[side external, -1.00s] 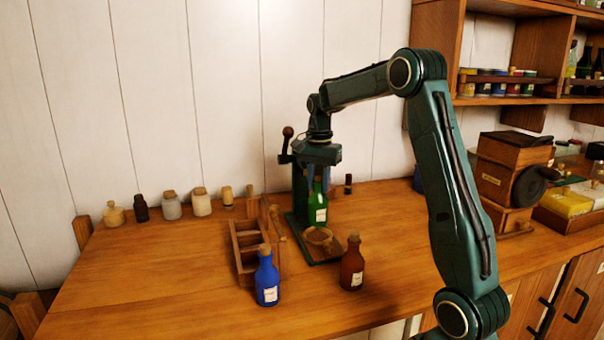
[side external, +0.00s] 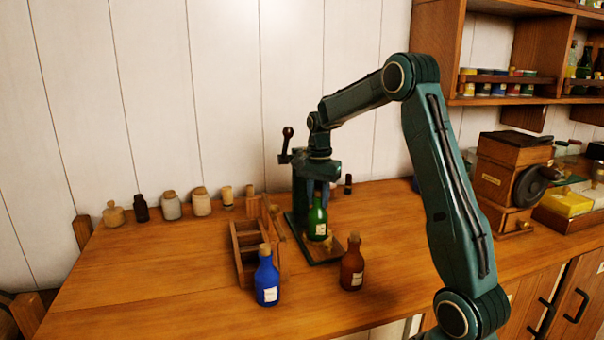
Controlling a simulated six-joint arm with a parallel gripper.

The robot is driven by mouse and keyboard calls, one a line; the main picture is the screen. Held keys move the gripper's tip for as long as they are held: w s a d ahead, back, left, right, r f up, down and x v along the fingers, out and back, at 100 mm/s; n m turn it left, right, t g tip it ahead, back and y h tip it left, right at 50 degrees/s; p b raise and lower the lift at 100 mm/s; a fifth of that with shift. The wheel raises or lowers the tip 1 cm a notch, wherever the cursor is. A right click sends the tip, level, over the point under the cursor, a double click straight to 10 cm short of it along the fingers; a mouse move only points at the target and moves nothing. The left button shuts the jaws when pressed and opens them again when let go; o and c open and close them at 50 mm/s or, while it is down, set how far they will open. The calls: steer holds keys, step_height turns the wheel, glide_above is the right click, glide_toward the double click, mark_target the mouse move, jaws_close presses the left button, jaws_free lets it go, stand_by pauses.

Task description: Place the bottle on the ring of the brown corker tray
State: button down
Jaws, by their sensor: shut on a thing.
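A green bottle (side external: 317,220) with a pale label stands upright over the corker tray. My gripper (side external: 318,190) is above it, shut on its neck. The brown corker tray (side external: 330,251) lies at the foot of the dark green corker (side external: 300,200). The bottle hides most of the tray's ring (side external: 331,238). I cannot tell whether the bottle's base touches the ring or hangs just above it.
A blue bottle (side external: 267,277) and a brown bottle (side external: 352,264) stand in front of the tray. A wooden divided box (side external: 247,252) is at its left. Several small jars (side external: 172,206) line the back left. The left front counter is clear.

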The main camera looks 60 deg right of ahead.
steer(key=shift+f, duration=0.1)
steer(key=c, duration=1.1)
jaws_free()
step_height(320, 180, up, 12)
steer(key=shift+r, duration=0.1)
